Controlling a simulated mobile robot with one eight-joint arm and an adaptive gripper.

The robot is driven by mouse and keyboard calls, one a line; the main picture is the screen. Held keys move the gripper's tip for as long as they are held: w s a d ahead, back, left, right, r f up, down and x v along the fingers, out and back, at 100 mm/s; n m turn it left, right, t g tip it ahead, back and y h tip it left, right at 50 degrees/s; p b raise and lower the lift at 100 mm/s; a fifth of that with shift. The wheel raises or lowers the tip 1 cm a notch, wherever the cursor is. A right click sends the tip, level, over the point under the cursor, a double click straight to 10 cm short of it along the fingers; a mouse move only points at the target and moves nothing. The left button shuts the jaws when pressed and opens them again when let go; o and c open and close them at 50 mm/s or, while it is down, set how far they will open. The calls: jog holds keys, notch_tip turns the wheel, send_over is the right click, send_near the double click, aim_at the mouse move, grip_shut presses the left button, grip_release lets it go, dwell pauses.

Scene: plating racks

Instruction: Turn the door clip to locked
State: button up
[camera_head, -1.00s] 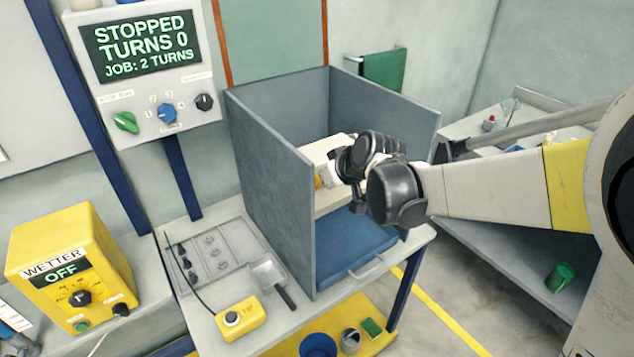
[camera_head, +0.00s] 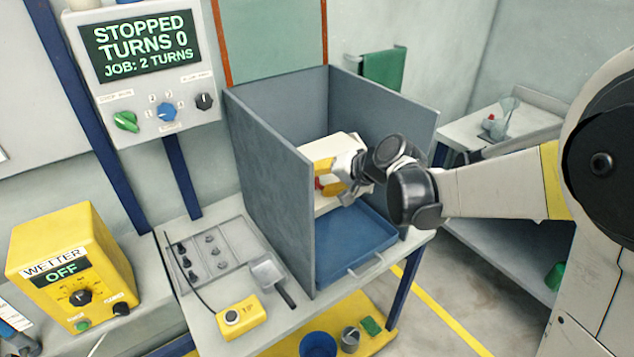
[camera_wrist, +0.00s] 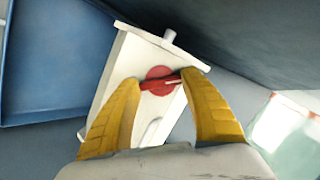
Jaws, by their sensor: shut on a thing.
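The door clip (camera_wrist: 160,81) is a red disc with a raised red bar across it, on the face of a white box (camera_wrist: 120,77). In the wrist view the bar lies nearly level, tilted up slightly to the right. My gripper (camera_wrist: 162,84) has its two yellow fingers at the bar's ends, shut on the clip. In the head view the white box (camera_head: 342,144) is inside the grey booth, and my gripper (camera_head: 334,181) reaches it from the right. The fingers and wrist hide most of the clip there.
Grey booth walls (camera_head: 272,190) stand close on both sides of the box. A blue tray (camera_head: 350,245) lies below it. The control panel (camera_head: 145,75) reads STOPPED, TURNS 0, JOB: 2 TURNS. A yellow wetter unit (camera_head: 70,265) at left reads OFF.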

jog(key=m, duration=0.3)
jog(key=shift+f+y+b, duration=0.1)
jog(key=shift+y+b, duration=0.2)
jog(key=shift+y, duration=0.1)
jog(key=shift+m+t+y+b, duration=0.3)
jog(key=shift+m+t+b, duration=0.1)
jog(key=shift+m, duration=1.5)
jog(key=o, duration=0.9)
jog(key=v, duration=1.2)
